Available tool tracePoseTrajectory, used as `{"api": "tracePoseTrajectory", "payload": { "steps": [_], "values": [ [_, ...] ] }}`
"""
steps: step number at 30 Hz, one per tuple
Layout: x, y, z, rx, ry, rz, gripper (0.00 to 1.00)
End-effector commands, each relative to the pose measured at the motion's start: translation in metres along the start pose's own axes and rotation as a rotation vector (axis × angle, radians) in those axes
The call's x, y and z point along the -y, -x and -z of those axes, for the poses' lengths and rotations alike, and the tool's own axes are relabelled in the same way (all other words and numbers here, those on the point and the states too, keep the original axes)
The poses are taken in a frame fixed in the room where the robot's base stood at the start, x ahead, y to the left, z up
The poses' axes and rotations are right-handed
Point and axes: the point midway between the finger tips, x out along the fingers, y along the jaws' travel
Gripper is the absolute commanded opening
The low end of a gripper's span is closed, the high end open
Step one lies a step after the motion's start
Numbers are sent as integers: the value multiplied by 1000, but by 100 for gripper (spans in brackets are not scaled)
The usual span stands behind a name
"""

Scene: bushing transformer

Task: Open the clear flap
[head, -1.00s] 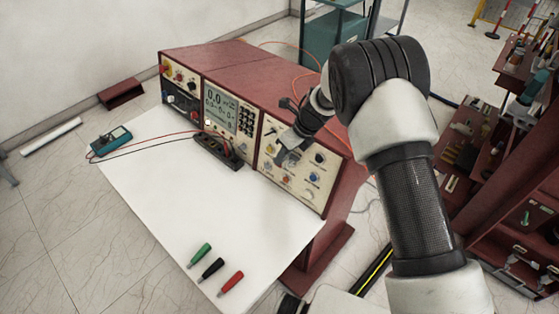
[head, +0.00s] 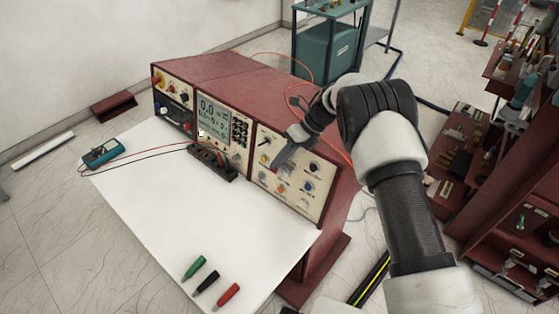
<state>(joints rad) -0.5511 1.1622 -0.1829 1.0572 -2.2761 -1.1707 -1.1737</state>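My gripper (head: 279,164) is at the right-hand panel (head: 292,188) of the red test console, among its upper controls. Its tip is small and dark here, and I cannot tell whether its fingers are apart or whether it touches the panel. I cannot make out the clear flap; it may be hidden at or behind my gripper.
A white work surface (head: 210,235) lies before the console, mostly clear. Green (head: 194,268), black (head: 206,284) and red (head: 227,296) probes lie at its front. A teal meter (head: 103,152) is at left, and a black terminal block (head: 212,162) stands by the middle panel. Shelves (head: 510,190) stand at right.

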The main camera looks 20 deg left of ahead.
Motion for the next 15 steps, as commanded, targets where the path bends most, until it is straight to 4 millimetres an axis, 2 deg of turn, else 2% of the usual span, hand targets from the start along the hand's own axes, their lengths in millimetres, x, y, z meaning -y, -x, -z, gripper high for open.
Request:
{"api": "tracePoseTrajectory", "payload": {
  "steps": [3,6,7,15],
  "values": [
    [1,-1,3,-5,-3,1,0],
    [1,-1,2,-4,-3,1,20],
    [1,-1,2,-4,-2,1,22],
    [0,0,1,-2,0,1,22]
  ]
}}
